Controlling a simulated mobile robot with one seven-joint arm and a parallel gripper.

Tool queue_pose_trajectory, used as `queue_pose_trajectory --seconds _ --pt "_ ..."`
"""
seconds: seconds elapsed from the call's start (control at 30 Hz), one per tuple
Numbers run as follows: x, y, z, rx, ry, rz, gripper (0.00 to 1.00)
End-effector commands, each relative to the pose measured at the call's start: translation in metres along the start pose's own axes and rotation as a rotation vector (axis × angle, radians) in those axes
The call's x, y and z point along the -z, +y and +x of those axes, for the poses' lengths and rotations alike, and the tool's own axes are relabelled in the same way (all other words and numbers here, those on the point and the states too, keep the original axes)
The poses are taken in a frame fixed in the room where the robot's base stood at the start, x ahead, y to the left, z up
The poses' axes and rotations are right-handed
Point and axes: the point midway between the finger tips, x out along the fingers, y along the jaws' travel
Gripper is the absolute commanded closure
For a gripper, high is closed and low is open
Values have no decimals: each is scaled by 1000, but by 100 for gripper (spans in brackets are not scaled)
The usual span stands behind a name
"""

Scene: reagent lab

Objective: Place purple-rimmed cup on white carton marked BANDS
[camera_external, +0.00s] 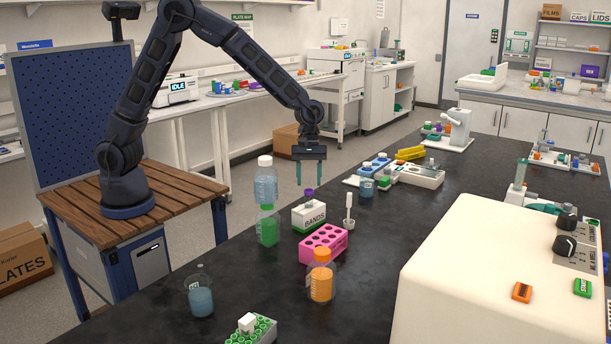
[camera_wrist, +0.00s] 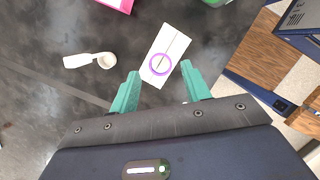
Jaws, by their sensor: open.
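The white carton marked BANDS (camera_external: 311,218) stands on the dark bench, with a green lower edge. The small clear cup with a purple rim (camera_external: 309,192) is upright on top of it. In the wrist view the purple rim (camera_wrist: 160,64) shows as a ring over the carton's (camera_wrist: 166,43) near half, seen from above. My gripper (camera_external: 311,183) is open, its teal fingers pointing down just above the cup. In the wrist view the fingertips (camera_wrist: 160,72) are spread either side of the ring, with gaps, and hold nothing.
Left of the carton are a green bottle (camera_external: 268,230) and a clear bottle with a white cap (camera_external: 265,183). A pink rack (camera_external: 323,243) is in front, with an orange bottle (camera_external: 321,281) near it. A white spoon-like tool (camera_external: 349,214) stands to the right.

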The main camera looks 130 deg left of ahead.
Motion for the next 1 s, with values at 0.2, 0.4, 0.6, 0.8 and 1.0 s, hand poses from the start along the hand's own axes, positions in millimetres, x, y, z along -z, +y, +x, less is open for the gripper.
queue_pose_trajectory --seconds 0.2,0.4,0.6,0.8,1.0 --pt "0 0 -37 -1 1 2 53" --pt "0 0 -54 -1 0 1 53" --pt "0 0 -57 0 0 1 53" --pt "-22 -18 -74 -8 2 96 53" --pt "-70 -68 -112 -29 11 350 53"
